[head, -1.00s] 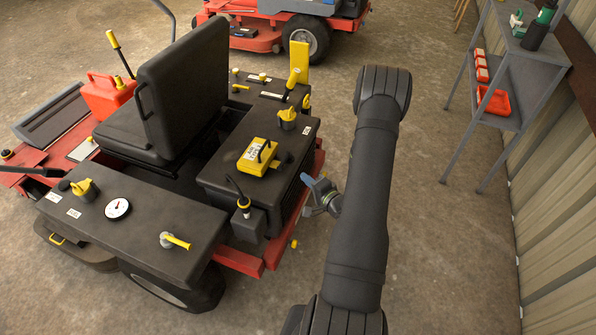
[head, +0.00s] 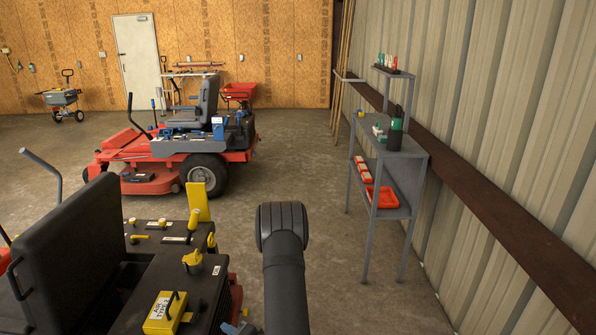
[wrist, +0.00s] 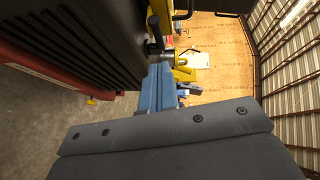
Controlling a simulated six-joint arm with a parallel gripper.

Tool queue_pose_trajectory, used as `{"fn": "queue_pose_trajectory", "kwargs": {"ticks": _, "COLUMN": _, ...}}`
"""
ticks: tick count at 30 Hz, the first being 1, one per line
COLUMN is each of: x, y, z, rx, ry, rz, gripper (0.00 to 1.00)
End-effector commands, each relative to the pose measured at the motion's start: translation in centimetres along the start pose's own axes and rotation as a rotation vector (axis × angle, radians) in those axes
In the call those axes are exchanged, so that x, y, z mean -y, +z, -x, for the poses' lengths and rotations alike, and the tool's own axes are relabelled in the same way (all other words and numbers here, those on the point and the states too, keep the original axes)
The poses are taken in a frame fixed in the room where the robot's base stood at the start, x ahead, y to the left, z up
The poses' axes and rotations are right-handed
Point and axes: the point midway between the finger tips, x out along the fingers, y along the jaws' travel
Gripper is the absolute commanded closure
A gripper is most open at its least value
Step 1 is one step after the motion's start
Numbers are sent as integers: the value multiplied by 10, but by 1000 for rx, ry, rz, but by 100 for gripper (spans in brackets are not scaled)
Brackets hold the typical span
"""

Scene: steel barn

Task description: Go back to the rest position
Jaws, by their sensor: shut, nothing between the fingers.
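My gripper (wrist: 160,88) shows in the wrist view as blue fingers closed together, with nothing held, beyond a grey housing with dark bolts. In the head view only a small blue part of it shows at the bottom edge, beside the right side of the near mower (head: 120,285). My dark arm rises at the bottom centre of the head view, to the right of that mower. In the wrist view a dark ribbed panel (wrist: 75,45) and a yellow-handled fitting (wrist: 185,68) are close to the fingers; whether they touch cannot be told.
A second red mower (head: 190,145) stands farther back. A grey shelf stand (head: 385,160) with a green bottle (head: 395,133) and a red tray (head: 383,197) is on the right by the metal wall (head: 520,130). Concrete floor (head: 330,270) between arm and stand is clear.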

Motion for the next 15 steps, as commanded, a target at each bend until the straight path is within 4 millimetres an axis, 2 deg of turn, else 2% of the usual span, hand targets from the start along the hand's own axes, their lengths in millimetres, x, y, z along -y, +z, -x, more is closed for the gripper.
{"fn": "queue_pose_trajectory", "kwargs": {"ticks": 10, "x": -2, "y": -15, "z": -68, "rx": 2, "ry": -2, "rz": 2, "gripper": 100}}
{"fn": "queue_pose_trajectory", "kwargs": {"ticks": 15, "x": -2, "y": -4, "z": -91, "rx": 6, "ry": -1, "rz": 2, "gripper": 100}}
